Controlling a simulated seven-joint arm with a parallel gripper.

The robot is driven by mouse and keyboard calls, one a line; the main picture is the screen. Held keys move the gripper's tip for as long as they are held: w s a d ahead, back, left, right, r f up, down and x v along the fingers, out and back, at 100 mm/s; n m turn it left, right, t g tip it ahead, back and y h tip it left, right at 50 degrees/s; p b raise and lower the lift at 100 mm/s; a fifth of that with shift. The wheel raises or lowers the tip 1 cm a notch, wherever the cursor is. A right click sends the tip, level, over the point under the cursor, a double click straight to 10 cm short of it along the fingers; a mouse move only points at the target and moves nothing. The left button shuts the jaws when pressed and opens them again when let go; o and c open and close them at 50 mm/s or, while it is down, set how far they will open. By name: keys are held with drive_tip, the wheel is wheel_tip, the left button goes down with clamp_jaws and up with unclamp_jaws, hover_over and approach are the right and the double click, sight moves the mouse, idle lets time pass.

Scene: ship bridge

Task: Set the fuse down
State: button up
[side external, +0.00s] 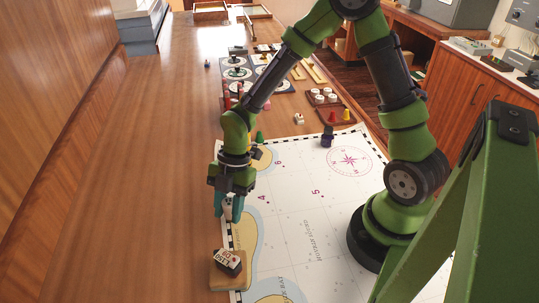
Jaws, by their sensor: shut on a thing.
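My gripper (229,212) points down over the left edge of the white chart (300,235), with its teal fingers shut on a small pale piece, the fuse (228,211). The fingers cover most of the fuse, so its shape is hard to make out. I cannot tell whether its lower end touches the chart or hangs just above it. In front of the gripper, a dark and white block with lettering (229,262) rests on a wooden base (222,281) at the chart's left edge.
A green cone (260,136) and a dark purple piece (327,137) stand near the chart's far edge. Beyond are a brown tray of red, yellow and white pieces (335,114) and dark panels with round dials (236,73). The wooden tabletop at left (150,180) is clear.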

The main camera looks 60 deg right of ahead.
drive_tip(key=shift+f, duration=0.15)
drive_tip(key=o, duration=1)
drive_tip(key=shift+o, duration=0.2)
drive_tip(key=s+v, duration=0.1)
drive_tip(key=v, duration=1)
drive_tip(key=s+d+r+m+t+h, duration=0.1)
drive_tip(key=s+d+r+m+t, duration=0.1)
drive_tip(key=m, duration=0.6)
drive_tip(key=s+d+r+m+t, duration=0.2)
drive_tip(key=s+r+m+t, duration=0.1)
drive_tip(key=r+m, duration=0.3)
drive_tip(key=s+d+r+m+t+h, duration=0.1)
drive_tip(key=s+d+r+m+t, duration=0.1)
drive_tip(key=m, duration=0.8)
wheel_tip(320, 180, up, 3)
drive_tip(key=shift+s+r+t+h, duration=0.1)
drive_tip(key=shift+s+t+h, duration=0.3)
drive_tip(key=shift+s, duration=0.6)
